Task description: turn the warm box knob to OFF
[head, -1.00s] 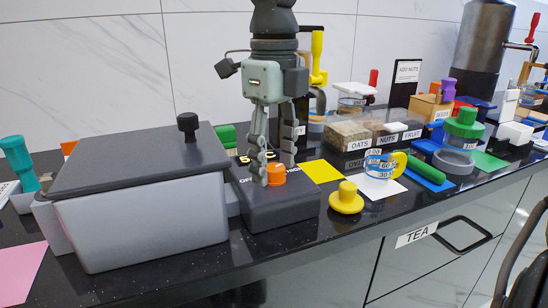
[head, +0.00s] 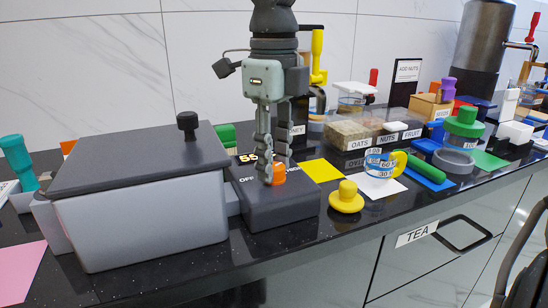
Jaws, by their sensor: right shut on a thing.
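The warm box (head: 150,215) is a grey bin with a dark lid and a black lid knob, at the left of the counter. Its dark control block (head: 275,210) sits at its right side, with OFF printed at the left of the top and more lettering partly hidden behind my fingers. The orange knob (head: 279,177) stands on this block. My right gripper (head: 271,176) points straight down from above, its fingers closed about the orange knob and covering part of it. The knob's pointer direction cannot be made out. My left gripper is not in view.
A yellow knobbed lid (head: 346,198) lies just right of the control block. A measuring cup with a yellow handle (head: 380,163) stands beyond it. Boxes of oats, nuts and fruit stand behind. A teal-handled tool (head: 17,158) is at far left.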

